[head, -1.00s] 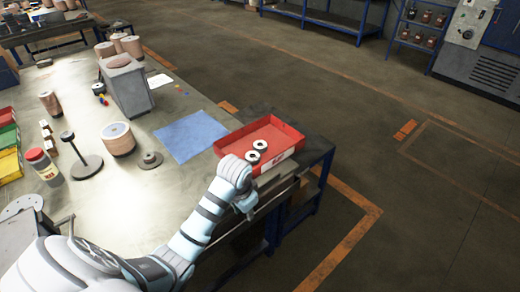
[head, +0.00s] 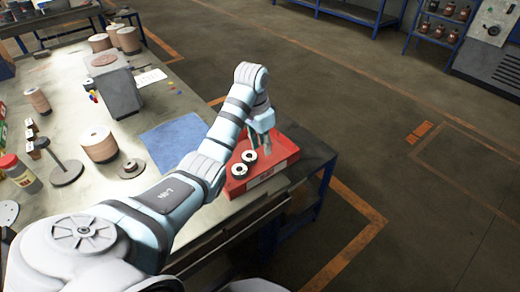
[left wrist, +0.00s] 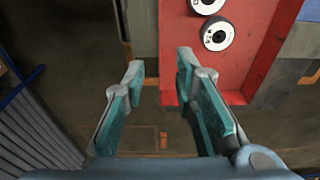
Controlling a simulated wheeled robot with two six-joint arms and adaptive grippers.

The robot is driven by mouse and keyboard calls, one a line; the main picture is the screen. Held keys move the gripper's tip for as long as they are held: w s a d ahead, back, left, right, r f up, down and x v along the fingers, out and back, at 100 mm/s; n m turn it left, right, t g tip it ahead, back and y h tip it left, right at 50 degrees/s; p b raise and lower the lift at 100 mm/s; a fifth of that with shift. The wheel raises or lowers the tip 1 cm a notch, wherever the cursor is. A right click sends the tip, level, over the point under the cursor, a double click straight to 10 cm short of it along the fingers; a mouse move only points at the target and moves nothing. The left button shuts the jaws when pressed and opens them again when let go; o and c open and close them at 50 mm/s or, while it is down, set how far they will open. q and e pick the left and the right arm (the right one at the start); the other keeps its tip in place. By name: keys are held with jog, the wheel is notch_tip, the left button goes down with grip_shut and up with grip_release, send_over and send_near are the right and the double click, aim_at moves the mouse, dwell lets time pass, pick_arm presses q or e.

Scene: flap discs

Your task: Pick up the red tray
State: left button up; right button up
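The red tray (head: 236,188) sits at the right end of the workbench, with two dark flap discs with pale rings (head: 249,156) lying in it. My left gripper (head: 262,147) is over the tray's far side and hides part of it. In the left wrist view, the gripper (left wrist: 160,68) is open and empty. Its fingers are spread near one edge of the tray (left wrist: 255,42), one finger over the tray and the other outside it. Contact cannot be told. My right gripper is not in view.
A blue sheet (head: 174,142) lies left of the tray. A grey block (head: 121,94), disc stacks (head: 98,143), a stand (head: 65,171) and a red-lidded jar (head: 20,174) are farther left. Open floor lies beyond the bench's right end.

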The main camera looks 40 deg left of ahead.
aim_at(267, 170)
pick_arm(q)
jog(key=f, duration=0.2)
jog(key=f+b, duration=0.1)
jog(key=f, duration=0.5)
jog(key=shift+w+d+f, duration=0.15)
jog(key=shift+w+d, duration=0.05)
jog(key=shift+w, duration=0.15)
jog(key=f, duration=0.3)
jog(key=w+f+b, duration=0.1)
jog(key=f, duration=0.1)
jog(key=shift+w+d+f, duration=0.15)
jog(key=shift+f, duration=0.25)
jog(key=shift+r, duration=0.15)
jog(key=shift+s, duration=0.2)
jog(key=c, duration=0.5)
grip_shut()
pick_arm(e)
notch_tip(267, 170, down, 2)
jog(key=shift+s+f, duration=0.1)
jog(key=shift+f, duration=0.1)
pick_arm(q)
jog(key=shift+w+r, duration=0.1)
